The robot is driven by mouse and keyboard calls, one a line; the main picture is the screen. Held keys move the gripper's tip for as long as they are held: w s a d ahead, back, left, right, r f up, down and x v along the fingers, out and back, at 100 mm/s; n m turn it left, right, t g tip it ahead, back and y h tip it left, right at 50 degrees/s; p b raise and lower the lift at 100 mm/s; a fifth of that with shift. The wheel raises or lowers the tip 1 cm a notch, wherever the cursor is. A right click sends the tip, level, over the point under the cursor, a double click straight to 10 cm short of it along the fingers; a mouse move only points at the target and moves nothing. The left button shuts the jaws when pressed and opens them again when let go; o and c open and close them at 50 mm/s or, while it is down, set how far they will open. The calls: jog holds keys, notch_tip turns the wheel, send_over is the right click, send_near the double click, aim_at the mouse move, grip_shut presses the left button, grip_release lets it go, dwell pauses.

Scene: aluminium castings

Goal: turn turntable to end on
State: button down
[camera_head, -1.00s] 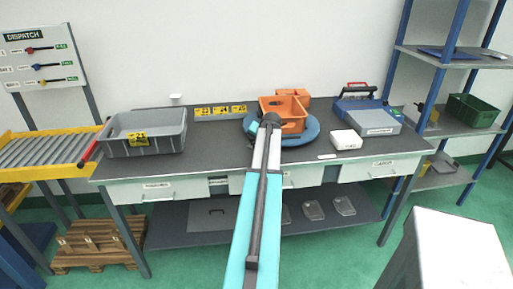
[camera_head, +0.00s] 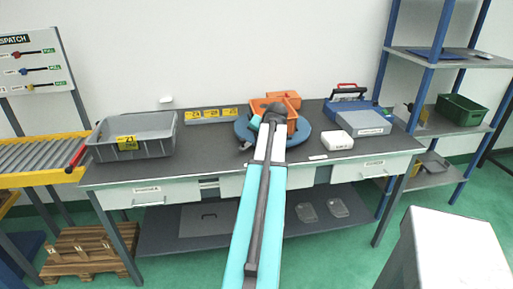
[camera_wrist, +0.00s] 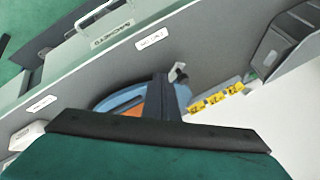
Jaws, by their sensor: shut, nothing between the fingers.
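The turntable (camera_head: 304,136) is a blue disc on the grey workbench, right of its middle. An orange casting or bin (camera_head: 293,126) sits on it, partly hidden behind my arm. In the wrist view the turntable's blue rim (camera_wrist: 118,100) shows left of my gripper, with a patch of orange beside it. My gripper (camera_wrist: 162,90) is shut and empty, its dark fingers pointing at the bench close to the disc's edge. A small grey tab with a dark knob shows just past the fingertips; I cannot tell whether they touch it.
A grey tray (camera_head: 133,141) stands at the bench's left. A white box (camera_head: 338,140) and a blue-grey case (camera_head: 363,123) stand right of the turntable. A yellow-labelled strip (camera_head: 211,115) lies along the back. The bench between tray and turntable is clear.

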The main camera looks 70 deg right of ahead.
jog(key=shift+s+a+r, duration=0.25)
jog(key=shift+a+r, duration=0.05)
jog(key=shift+r, duration=0.15)
jog(key=shift+s, duration=0.1)
dwell(0.4)
